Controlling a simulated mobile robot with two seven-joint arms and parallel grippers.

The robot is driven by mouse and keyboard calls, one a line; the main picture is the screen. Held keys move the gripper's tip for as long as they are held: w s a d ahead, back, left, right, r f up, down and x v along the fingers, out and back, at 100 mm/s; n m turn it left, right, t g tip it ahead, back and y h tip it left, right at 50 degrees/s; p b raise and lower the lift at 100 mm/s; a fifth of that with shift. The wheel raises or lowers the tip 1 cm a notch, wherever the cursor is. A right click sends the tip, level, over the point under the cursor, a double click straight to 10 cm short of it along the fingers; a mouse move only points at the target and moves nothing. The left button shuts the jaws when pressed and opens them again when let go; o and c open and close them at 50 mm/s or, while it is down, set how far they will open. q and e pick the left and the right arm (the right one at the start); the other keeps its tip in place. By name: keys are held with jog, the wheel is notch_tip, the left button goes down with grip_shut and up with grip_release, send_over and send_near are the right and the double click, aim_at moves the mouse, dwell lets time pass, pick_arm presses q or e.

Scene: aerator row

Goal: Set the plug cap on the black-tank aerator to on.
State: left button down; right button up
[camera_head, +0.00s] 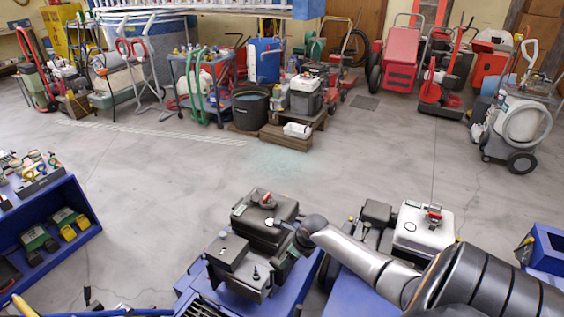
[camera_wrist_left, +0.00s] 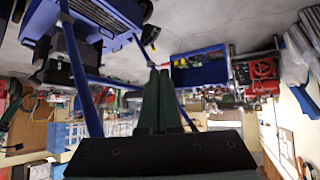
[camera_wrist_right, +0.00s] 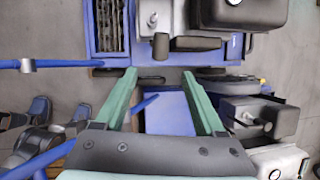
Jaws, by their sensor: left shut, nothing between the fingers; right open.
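The black-tank aerator (camera_head: 240,262) stands at the lower middle of the head view, on a blue frame. Its black tank (camera_head: 283,212) carries a plug cap (camera_head: 263,198) with a red part on top; its setting is too small to read. My right gripper (camera_head: 288,254) is low against the right side of this machine in the head view, partly hidden by my arm. The right wrist view shows its green fingers (camera_wrist_right: 160,78) open, with nothing between them. My left gripper (camera_wrist_left: 157,72) is shut and empty in its wrist view, outside the head view.
A white-tank aerator (camera_head: 415,230) with a red cap stands close on the right, behind my right arm. A blue shelf (camera_head: 45,235) with small tools is at the left. Carts and machines line the back wall. The grey floor between is clear.

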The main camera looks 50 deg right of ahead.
aim_at(276, 269)
jog(key=b+x, duration=0.6)
jog(key=x, duration=0.6)
jog(key=shift+f, duration=0.3)
grip_shut()
dwell(1.1)
